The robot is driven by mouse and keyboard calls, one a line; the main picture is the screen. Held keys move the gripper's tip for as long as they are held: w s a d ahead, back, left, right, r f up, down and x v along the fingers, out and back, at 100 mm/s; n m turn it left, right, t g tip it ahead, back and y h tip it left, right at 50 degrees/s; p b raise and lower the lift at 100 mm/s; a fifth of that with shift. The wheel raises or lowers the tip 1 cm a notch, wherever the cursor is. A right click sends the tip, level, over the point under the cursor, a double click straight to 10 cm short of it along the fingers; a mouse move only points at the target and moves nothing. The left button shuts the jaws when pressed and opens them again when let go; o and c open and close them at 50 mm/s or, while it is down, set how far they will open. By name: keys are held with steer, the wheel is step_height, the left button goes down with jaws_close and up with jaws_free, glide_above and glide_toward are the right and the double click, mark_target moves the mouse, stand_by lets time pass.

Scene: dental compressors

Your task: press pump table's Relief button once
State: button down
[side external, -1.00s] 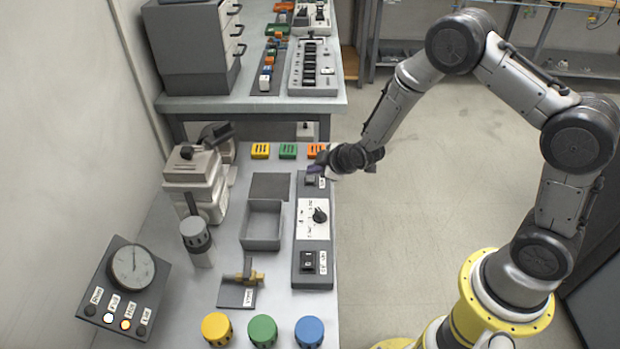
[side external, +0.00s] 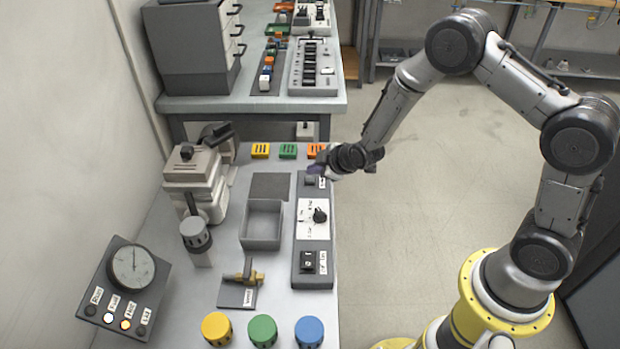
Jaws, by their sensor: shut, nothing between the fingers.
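The pump table (side external: 175,290) carries a long grey control panel (side external: 312,262) along its right edge. The panel has a dark control (side external: 310,181) at its far end, a black knob (side external: 320,215) on a white plate in the middle, and a dark switch (side external: 308,263) at the near end. Their small labels are too blurred to read, so I cannot tell which is Relief. My gripper (side external: 316,172) is shut and empty, low at the panel's far end, beside or over the far control. Contact cannot be made out.
A grey open bin (side external: 262,240), a brass fitting on a plate (side external: 250,277) and a gauge box with lamps (side external: 125,285) stand left of the panel. Yellow (side external: 217,327), green (side external: 262,329) and blue (side external: 309,330) caps line the front. An orange block (side external: 316,150) is close behind my gripper.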

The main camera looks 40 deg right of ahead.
mark_target(314, 180)
steer(key=shift+f, duration=0.2)
steer(key=shift+f, duration=0.25)
steer(key=shift+f, duration=0.5)
stand_by(0.6)
stand_by(0.4)
steer(key=shift+r, duration=0.9)
steer(key=shift+r, duration=0.1)
steer(key=shift+r, duration=2.45)
